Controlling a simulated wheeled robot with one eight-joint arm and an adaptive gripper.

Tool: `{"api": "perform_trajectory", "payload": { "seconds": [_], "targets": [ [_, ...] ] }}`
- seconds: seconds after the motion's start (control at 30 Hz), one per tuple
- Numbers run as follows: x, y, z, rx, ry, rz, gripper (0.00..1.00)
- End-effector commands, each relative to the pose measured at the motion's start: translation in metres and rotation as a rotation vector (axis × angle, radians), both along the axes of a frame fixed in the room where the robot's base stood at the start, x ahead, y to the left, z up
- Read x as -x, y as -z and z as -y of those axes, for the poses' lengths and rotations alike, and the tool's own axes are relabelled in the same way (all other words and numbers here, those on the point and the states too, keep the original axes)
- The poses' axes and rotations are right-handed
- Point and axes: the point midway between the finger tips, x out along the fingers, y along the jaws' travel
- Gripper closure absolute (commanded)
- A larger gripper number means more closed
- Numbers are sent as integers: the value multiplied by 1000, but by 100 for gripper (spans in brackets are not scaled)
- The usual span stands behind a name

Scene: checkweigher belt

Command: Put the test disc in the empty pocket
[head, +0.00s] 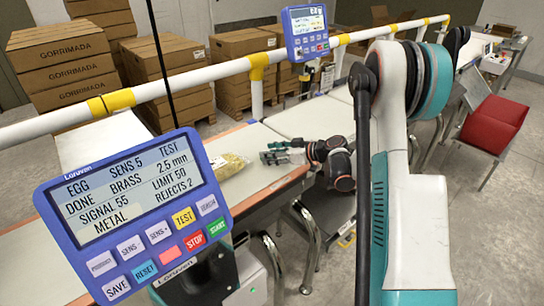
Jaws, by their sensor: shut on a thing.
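My gripper (268,152) is in the middle of the head view, over the pale belt (262,187), with its fingers pointing left. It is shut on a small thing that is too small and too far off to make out. I cannot tell a test disc apart between the fingertips. No empty pocket can be made out in this view. The large blue control panel (138,215) at the front left reads "EGG, SENS 5, TEST, DONE, BRASS 2.5 mm, SIGNAL 55, LIMIT 50, METAL, REJECTS 2".
A yellowish bag (231,165) lies on the belt just left of my gripper. A white rail (190,88) with yellow joints crosses behind the belt. A second blue panel (307,33) hangs there. Stacked cartons (68,58) stand behind.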

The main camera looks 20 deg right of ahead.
Motion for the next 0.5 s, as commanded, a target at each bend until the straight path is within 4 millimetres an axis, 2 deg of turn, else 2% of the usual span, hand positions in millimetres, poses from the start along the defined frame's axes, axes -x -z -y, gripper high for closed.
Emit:
{"api": "perform_trajectory", "payload": {
  "seconds": [0.4, 0.43, 0.5],
  "targets": [
    [0, 5, 0, 0, 0, 0, 87],
    [0, 5, 0, 1, 0, -1, 58],
    [0, 5, 0, 1, 0, 0, 42]
  ]
}}
